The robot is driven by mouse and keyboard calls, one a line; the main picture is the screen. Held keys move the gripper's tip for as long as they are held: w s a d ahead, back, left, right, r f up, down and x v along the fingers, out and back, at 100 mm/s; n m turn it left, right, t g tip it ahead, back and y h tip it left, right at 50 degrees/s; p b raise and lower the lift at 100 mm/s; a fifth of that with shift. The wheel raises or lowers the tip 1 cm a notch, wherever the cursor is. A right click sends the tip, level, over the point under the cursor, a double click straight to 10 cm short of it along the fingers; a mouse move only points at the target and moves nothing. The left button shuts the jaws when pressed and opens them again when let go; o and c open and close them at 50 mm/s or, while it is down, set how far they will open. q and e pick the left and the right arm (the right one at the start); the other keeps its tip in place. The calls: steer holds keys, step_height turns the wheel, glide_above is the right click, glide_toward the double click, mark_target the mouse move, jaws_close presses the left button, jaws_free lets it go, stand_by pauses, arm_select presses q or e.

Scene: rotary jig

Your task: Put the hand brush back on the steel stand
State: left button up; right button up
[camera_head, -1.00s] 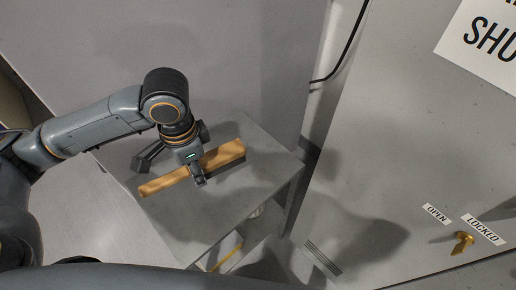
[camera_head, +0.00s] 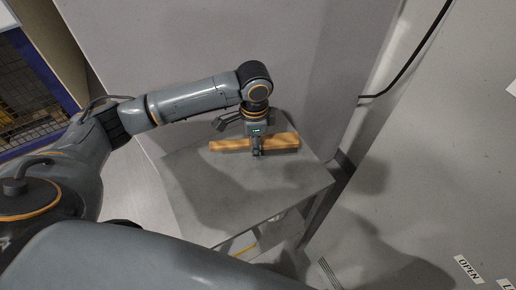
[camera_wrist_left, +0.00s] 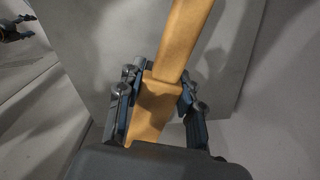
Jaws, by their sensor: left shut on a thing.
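The hand brush is a long wooden bar (camera_head: 284,141) with dark bristles under its right part. My left gripper (camera_head: 257,148) is shut on it near its middle, from above. In the left wrist view the brush's wood (camera_wrist_left: 160,95) runs between the two fingers of the gripper (camera_wrist_left: 160,98). The steel stand (camera_head: 205,195) is a grey table with a flat top. The brush is over the rear part of that top; I cannot tell whether it touches.
A grey panel (camera_head: 215,55) rises behind the stand. A pale door with an OPEN label (camera_head: 468,268) is at the right, and a black cable (camera_head: 415,60) hangs by it. The front of the stand's top is clear.

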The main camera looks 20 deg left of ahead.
arm_select(q)
steer(key=shift+w+f, duration=0.6)
steer(key=shift+w+f+p, duration=0.2)
steer(key=shift+f+p, duration=0.15)
steer(key=shift+f, duration=1.5)
steer(key=shift+f, duration=0.1)
steer(key=o, duration=1)
step_height(320, 180, up, 12)
steer(key=shift+r+b, duration=0.15)
steer(key=shift+b, duration=0.35)
steer(key=shift+s, duration=0.1)
